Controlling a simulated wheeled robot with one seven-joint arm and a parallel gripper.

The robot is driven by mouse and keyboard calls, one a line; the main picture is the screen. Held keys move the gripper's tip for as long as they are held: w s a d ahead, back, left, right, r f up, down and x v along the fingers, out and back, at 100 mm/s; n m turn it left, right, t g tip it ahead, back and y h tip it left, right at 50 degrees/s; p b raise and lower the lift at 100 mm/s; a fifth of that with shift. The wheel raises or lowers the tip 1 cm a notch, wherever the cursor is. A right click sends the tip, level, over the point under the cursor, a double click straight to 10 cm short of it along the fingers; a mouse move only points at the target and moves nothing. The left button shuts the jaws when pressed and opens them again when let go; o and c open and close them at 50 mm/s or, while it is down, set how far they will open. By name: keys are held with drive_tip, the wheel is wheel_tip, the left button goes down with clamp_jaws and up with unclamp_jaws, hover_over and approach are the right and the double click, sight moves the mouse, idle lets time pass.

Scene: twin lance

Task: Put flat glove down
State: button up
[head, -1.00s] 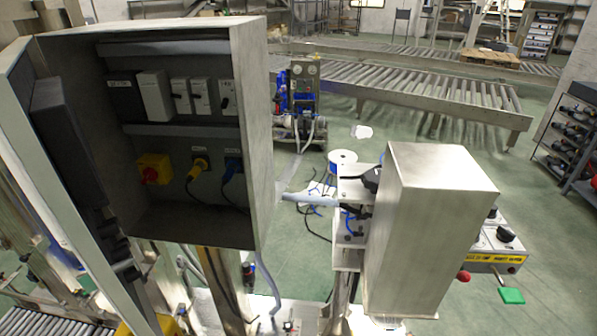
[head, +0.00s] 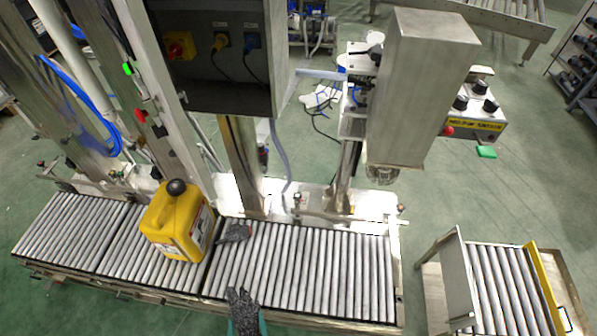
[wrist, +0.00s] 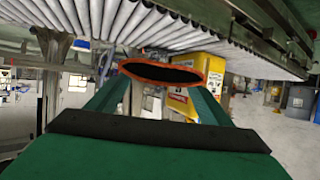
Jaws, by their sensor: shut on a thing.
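My gripper (wrist: 155,92) has green fingers and is shut on a dark glove. In the wrist view the held glove (wrist: 160,74) shows as a dark oval opening with an orange rim between the fingertips. In the head view this grey speckled glove (head: 242,302) is at the bottom middle, by the near edge of the roller conveyor (head: 320,265), with a bit of my green gripper (head: 248,329) below it. I cannot tell whether it touches the rollers. A second dark grey glove (head: 236,233) lies on the rollers just right of the yellow jerrycan.
The yellow jerrycan (head: 178,222) with a black cap stands on the conveyor. The rollers to the right are clear. Steel posts and a steel box (head: 420,85) stand behind. A short roller section (head: 505,285) is at lower right.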

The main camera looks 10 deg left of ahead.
drive_tip(key=w+d+r+m+h, duration=0.1)
drive_tip(key=w+d+r, duration=0.2)
drive_tip(key=w+d, duration=0.3)
drive_tip(key=w+d+r+m+h, duration=0.2)
drive_tip(key=w+d+r, duration=0.2)
drive_tip(key=w+d, duration=0.3)
drive_tip(key=w+d+r+m+t+h, duration=0.1)
drive_tip(key=w+d+r+h, duration=0.1)
drive_tip(key=w+d+r, duration=0.2)
drive_tip(key=w+d, duration=0.3)
drive_tip(key=w, duration=0.3)
